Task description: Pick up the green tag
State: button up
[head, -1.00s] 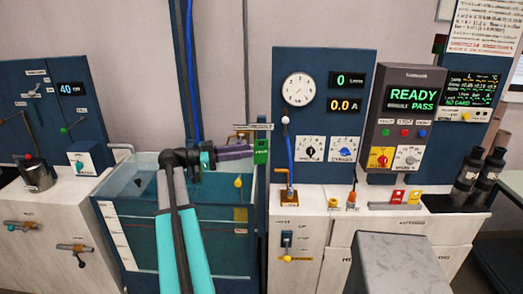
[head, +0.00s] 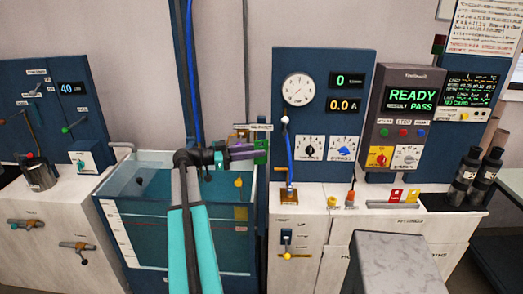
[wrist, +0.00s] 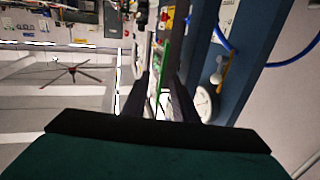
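The green tag (head: 262,152) is a small upright piece below a white label, near the tank's back right corner in the head view. In the wrist view a green strip (wrist: 162,64), likely the tag, shows ahead between the finger lines. My gripper (head: 254,152) points right, with its purple-looking fingers at the tag's left side; I cannot tell whether they touch it. In the wrist view my two dark fingers (wrist: 157,95) stand apart with a gap between them, and I see nothing held there. The tag's lower part is partly hard to make out.
The open water tank (head: 118,214) lies under my arm. A blue panel (head: 325,65) with a gauge stands right of the tag. A blue hose (head: 290,150) runs down its front. Yellow and red tags (head: 404,195) sit on the right counter.

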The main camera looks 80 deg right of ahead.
jog(key=shift+p+x, duration=0.45)
jog(key=shift+x, duration=0.8)
grip_shut()
